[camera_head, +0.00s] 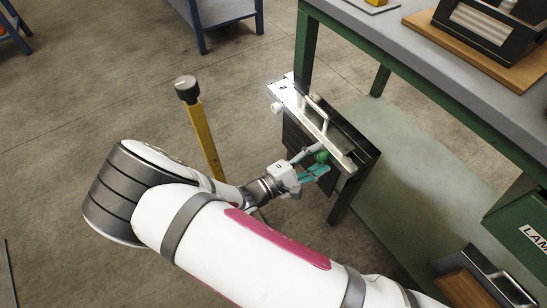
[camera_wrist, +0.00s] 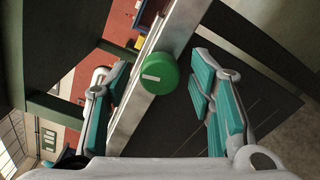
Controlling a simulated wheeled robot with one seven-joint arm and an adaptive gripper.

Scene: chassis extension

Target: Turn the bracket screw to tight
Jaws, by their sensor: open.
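The bracket screw has a round green knob (camera_head: 321,156) on a pale metal bar (camera_head: 318,130) of the bracket. In the wrist view the green knob (camera_wrist: 160,74) shows a short white line on its face, lying nearly level. My gripper (camera_head: 309,170) is close to the knob, with its teal pads visible. In the wrist view my gripper (camera_wrist: 161,80) is open, one finger on each side of the knob. Gaps show between the pads and the knob in that view. The screw's shaft behind the knob is hidden.
The bracket carries a white handle (camera_head: 317,113) and a dark panel (camera_head: 357,150) below. A green-framed workbench (camera_head: 400,45) stands behind it. Open floor lies to the left.

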